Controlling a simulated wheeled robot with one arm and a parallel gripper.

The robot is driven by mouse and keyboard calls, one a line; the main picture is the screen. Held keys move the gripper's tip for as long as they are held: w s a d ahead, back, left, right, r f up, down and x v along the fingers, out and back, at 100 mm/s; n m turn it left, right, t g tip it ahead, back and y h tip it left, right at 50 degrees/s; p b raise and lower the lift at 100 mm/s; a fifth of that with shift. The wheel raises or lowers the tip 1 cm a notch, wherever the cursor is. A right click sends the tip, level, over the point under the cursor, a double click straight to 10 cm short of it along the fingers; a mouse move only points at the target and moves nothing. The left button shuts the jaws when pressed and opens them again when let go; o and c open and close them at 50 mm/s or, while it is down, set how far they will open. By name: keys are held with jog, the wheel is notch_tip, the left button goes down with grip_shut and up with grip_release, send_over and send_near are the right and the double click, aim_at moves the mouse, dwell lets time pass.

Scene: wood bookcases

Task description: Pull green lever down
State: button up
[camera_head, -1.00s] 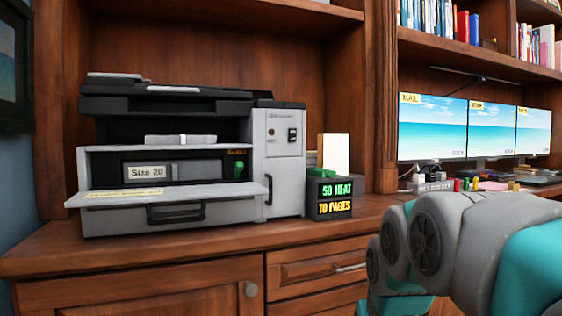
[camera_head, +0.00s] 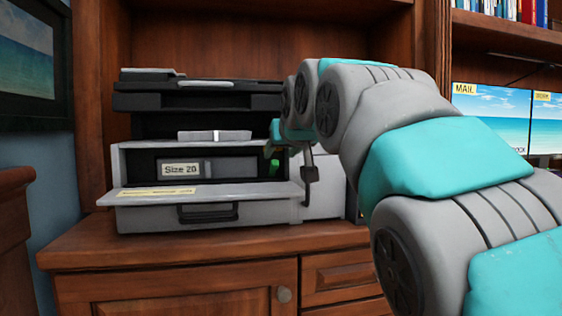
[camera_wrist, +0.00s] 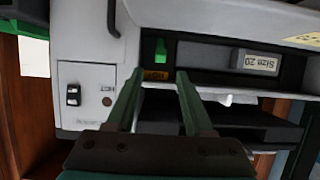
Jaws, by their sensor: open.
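The green lever (camera_head: 274,167) is a small upright tab at the right end of the printer's open dark compartment. It also shows in the wrist view (camera_wrist: 160,49), where the picture is turned over. The grey printer (camera_head: 210,218) stands on the wooden counter. My gripper (camera_wrist: 160,76) is open and empty, its two dark green fingers pointing at the compartment. The lever shows beyond the gap between the fingertips, apart from them. In the head view my arm covers the printer's right side and hides most of the gripper.
A "Size 20" label (camera_head: 181,169) sits left of the lever inside the compartment. The fold-down tray (camera_head: 225,192) juts out below it. A black handle (camera_head: 310,175) hangs on the printer's right side. Monitors (camera_head: 491,115) stand on the right.

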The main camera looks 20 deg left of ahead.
aim_at(275, 161)
jog(key=shift+f+x, duration=0.2)
jog(key=shift+x, duration=3.55)
jog(key=shift+s, duration=0.1)
grip_shut()
jog(key=shift+d, duration=0.1)
